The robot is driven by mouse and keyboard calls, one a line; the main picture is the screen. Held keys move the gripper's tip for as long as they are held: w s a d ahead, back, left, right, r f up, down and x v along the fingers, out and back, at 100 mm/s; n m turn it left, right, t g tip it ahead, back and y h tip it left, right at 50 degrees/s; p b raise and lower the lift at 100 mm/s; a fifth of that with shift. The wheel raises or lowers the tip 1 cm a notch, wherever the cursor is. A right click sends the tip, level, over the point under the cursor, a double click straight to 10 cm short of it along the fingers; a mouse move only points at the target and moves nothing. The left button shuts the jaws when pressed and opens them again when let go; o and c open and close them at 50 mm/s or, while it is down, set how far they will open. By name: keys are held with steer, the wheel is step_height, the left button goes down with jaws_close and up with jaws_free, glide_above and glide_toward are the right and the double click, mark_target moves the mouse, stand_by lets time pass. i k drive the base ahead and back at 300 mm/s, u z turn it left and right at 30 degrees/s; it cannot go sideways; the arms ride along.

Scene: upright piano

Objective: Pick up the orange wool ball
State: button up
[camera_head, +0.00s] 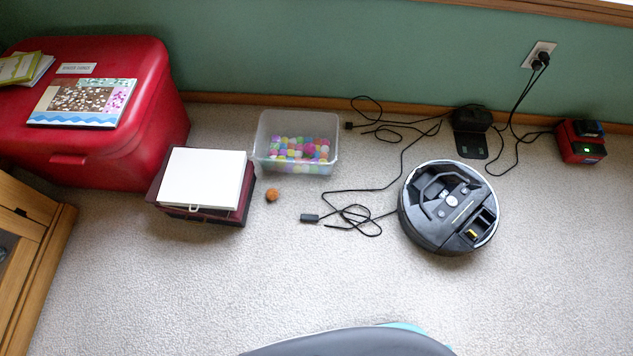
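The orange wool ball (272,195) is a small round ball lying on the light carpet. It lies just right of a dark red box with a white lid and in front of a clear plastic bin. Nothing covers it. My gripper is not visible in this view. A grey rounded shape at the bottom edge may be part of my own body.
The dark red box (201,211) and clear bin (260,150) of colored balls stand close to the ball. Black cables (345,212) lie to its right, near a robot vacuum (448,222). A red chest (150,125) stands left. Carpet (230,285) in front is clear.

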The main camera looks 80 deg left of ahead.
mark_target(272, 194)
steer(key=i, duration=2.2)
steer(key=u, duration=5.35)
steer(key=i, duration=1.7)
steer(key=z, duration=0.05)
